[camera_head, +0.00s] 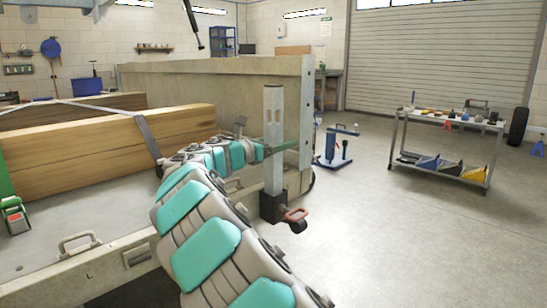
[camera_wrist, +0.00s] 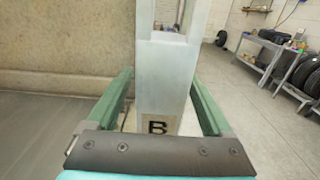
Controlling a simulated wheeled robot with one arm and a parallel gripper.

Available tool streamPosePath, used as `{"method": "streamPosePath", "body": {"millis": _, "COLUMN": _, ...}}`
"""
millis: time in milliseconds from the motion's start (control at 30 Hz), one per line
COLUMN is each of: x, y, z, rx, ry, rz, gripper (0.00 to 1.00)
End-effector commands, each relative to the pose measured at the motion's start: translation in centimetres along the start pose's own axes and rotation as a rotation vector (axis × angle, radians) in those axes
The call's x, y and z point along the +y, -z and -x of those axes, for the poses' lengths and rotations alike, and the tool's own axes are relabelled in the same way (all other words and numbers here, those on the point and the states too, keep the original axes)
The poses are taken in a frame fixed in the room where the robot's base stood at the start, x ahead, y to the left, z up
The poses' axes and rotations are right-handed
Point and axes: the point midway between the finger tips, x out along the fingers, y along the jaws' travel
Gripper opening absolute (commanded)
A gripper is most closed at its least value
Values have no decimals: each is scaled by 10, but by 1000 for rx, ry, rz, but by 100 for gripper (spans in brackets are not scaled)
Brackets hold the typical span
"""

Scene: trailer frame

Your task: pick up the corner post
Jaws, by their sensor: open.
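The corner post (camera_head: 273,108) is an upright, pale grey square metal post with a slot near its top. In the wrist view the post (camera_wrist: 165,85) carries a label with the letter B. My gripper (camera_wrist: 162,77) has green fingers, one on each side of the post, spread wider than it. I cannot tell whether either finger touches it. In the head view my gripper (camera_head: 284,146) is at the post's middle height, and the arm hides part of the bed.
Strapped timber beams (camera_head: 110,150) lie on the trailer bed beside the tall headboard (camera_head: 220,92). A blue stand (camera_head: 333,148) is on the floor behind the post. A tool cart (camera_head: 440,150) stands at right. The floor at front right is clear.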

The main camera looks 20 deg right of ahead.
Motion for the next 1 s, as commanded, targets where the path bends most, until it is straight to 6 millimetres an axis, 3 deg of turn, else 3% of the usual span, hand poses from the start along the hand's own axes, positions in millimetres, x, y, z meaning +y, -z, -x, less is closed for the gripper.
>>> {"method": "streamPosePath", "body": {"millis": 267, "x": 0, "y": -1, "z": -6, "rx": -1, "ry": -2, "rz": -1, "gripper": 85}}
{"method": "streamPosePath", "body": {"millis": 1000, "x": 0, "y": -1, "z": -6, "rx": -1, "ry": -1, "rz": -2, "gripper": 2}}
